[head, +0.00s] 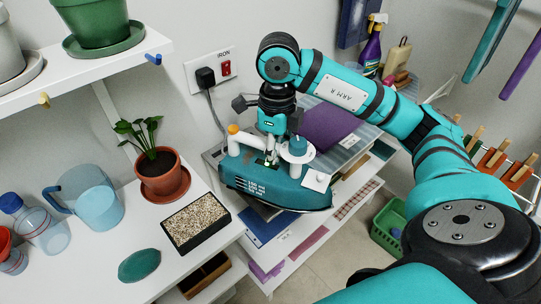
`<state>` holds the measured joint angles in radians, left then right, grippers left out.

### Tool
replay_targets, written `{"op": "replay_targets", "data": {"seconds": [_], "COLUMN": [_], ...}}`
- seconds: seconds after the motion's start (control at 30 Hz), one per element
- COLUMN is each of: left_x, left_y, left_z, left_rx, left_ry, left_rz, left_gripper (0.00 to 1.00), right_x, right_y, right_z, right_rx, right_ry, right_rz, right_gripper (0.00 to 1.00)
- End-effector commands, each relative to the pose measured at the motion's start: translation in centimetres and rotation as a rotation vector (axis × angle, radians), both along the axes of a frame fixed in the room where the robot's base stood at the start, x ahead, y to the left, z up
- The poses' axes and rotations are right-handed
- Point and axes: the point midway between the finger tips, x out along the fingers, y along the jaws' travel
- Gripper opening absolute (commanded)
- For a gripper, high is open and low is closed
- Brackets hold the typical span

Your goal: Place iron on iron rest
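The teal iron (262,184) is in the middle of the head view, with its tip toward the right. It has a pale handle with an orange knob at its left end. My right gripper (269,155) comes down from above onto the handle and looks shut on it, though the fingertips are partly hidden. A grey flat edge (213,158) shows behind the iron's left end. It may belong to the iron rest, but the iron covers most of it. Whether the iron touches anything below cannot be told. My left gripper is not in view.
A white table (125,252) at left holds a potted plant (160,168), blue jug (97,200), bottle (35,228), gravel tray (195,221) and green stone (139,265). The wall socket (213,75) has a plug and cord. A spray bottle (371,47) stands behind my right arm.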

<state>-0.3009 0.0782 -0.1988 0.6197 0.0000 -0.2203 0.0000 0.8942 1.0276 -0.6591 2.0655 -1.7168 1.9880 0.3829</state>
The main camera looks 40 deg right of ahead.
Motion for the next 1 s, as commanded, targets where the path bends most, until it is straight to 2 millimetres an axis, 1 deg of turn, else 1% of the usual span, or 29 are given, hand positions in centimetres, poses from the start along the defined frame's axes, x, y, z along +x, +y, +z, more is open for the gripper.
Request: {"op": "replay_targets", "data": {"seconds": [0.03,0.3,0.5,0.6,0.7,0.8,0.9,1.0], "left_x": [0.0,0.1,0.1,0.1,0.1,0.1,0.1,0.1], "left_y": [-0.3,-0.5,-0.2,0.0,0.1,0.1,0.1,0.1], "left_z": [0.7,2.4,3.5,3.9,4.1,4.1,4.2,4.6], "left_rx": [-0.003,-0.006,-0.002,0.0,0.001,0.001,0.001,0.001], "left_ry": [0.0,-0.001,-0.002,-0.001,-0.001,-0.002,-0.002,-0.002], "left_rz": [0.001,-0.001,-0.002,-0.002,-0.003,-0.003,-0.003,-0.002], "left_gripper": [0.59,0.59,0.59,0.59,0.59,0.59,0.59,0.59], "right_x": [1.2,6.8,10.5,11.9,12.7,13.2,13.3,13.2], "right_y": [-0.2,-1.4,-2.2,-2.5,-2.7,-2.9,-2.9,-2.9], "right_z": [0.6,0.1,-0.3,-0.5,-0.7,-0.8,-1.0,-1.6], "right_rx": [0.005,0.005,0.004,0.005,0.004,0.003,0.002,0.003], "right_ry": [-0.006,-0.006,-0.006,-0.008,-0.007,-0.008,-0.007,-0.005], "right_rz": [-0.004,-0.003,-0.003,-0.002,-0.001,-0.001,-0.001,0.0], "right_gripper": [0.0,0.0,0.0,0.0,0.0,0.0,0.0,0.0]}}
